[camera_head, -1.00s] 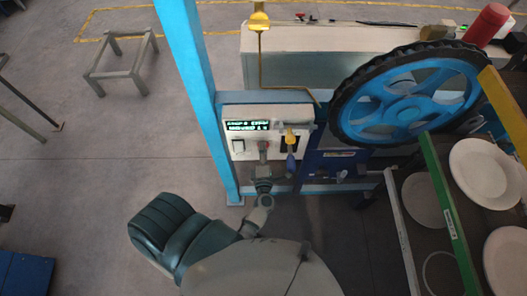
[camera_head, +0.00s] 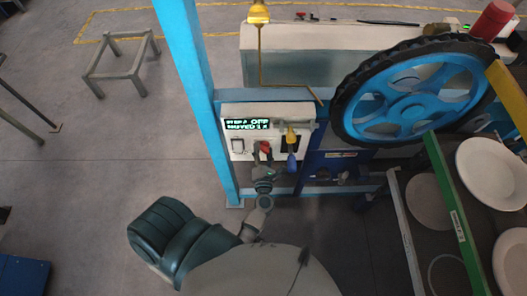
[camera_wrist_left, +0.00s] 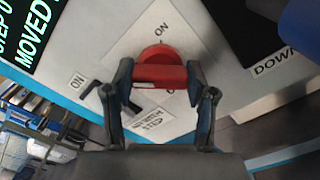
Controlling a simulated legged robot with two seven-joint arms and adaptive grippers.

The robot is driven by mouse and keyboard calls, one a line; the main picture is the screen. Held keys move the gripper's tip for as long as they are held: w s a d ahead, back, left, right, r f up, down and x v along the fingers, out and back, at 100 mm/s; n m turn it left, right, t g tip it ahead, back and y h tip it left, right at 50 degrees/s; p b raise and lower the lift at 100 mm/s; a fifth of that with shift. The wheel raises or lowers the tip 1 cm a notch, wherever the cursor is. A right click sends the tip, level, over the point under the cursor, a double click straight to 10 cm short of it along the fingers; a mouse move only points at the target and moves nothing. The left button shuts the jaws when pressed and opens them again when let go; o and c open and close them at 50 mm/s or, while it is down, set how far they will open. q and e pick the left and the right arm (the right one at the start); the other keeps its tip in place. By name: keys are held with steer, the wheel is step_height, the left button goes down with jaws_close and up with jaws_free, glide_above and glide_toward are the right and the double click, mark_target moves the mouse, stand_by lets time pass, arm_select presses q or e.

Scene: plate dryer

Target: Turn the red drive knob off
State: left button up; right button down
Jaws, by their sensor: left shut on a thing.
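The red drive knob (camera_head: 264,147) sits on the white control panel (camera_head: 232,110), below a dark display with green text. My left gripper (camera_head: 264,160) reaches up to it from below. In the left wrist view, the red knob (camera_wrist_left: 160,73) lies between the two dark fingertips of my left gripper (camera_wrist_left: 160,80), one at each end of its bar. The gripper is shut on it. An "ON" label shows above the knob, and another label below it is partly hidden. My right gripper is not in view.
A yellow-and-blue handle (camera_head: 291,148) stands close to the knob's right. A blue post (camera_head: 190,80) rises beside the panel. A large blue wheel (camera_head: 410,90) and white plates (camera_head: 490,170) are to the right.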

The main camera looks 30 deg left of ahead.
arm_select(q)
steer(key=shift+s+f, duration=0.1)
steer(key=shift+f, duration=0.25)
steer(key=o, duration=0.9)
steer(key=shift+c, duration=0.2)
steer(key=o, duration=0.3)
steer(key=shift+r, duration=0.1)
steer(key=v, duration=1.2)
